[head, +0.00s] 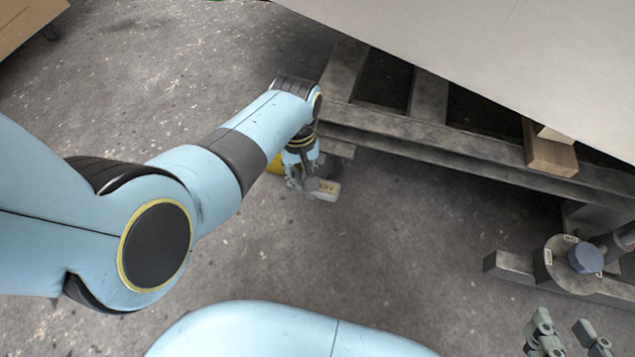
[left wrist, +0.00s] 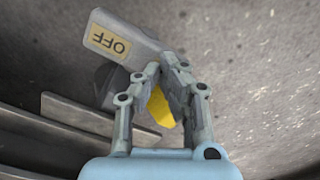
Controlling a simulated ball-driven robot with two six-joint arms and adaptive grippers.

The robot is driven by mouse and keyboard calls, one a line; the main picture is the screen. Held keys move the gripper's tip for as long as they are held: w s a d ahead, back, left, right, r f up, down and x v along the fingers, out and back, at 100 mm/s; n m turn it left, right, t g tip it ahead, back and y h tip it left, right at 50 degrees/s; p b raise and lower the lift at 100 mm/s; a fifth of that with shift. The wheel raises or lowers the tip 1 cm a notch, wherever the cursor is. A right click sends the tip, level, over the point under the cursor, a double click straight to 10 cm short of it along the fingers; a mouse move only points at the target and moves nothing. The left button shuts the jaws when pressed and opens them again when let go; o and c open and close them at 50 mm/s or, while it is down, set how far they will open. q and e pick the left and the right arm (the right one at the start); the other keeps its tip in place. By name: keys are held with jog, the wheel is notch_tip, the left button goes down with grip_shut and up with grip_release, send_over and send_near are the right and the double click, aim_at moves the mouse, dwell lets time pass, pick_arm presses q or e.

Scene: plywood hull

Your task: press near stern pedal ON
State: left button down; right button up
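The pedal shows in the left wrist view as a grey plate (left wrist: 135,42) with a yellow label reading OFF. In the head view its light end (head: 328,190) shows on the floor beside the dark frame, partly hidden by my left gripper. A yellow part (left wrist: 158,108) shows between my left fingers, and also in the head view (head: 275,165). My left gripper (left wrist: 160,66) points down at the pedal, its fingertips together at the plate's near edge. Contact cannot be told. My right gripper (head: 570,337) is open and empty at the lower right.
A dark frame (head: 430,150) with crossbars runs under the pale hull panel (head: 520,50). A wooden block (head: 549,150) sits on it. A blue knob (head: 585,258) on a labelled round base stands at right. The floor between is clear.

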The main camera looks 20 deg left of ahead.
pick_arm(q)
jog(key=shift+f, duration=0.3)
pick_arm(e)
jog(key=shift+f, duration=0.15)
pick_arm(q)
jog(key=shift+r, duration=0.15)
notch_tip(320, 180, up, 2)
jog(key=shift+w+p, duration=0.1)
jog(key=shift+p, duration=0.75)
notch_tip(320, 180, up, 5)
jog(key=p, duration=0.4)
jog(key=shift+p, duration=0.35)
pick_arm(e)
notch_tip(320, 180, up, 8)
jog(key=w+t, duration=0.1)
jog(key=w, duration=0.1)
jog(key=shift+w, duration=0.15)
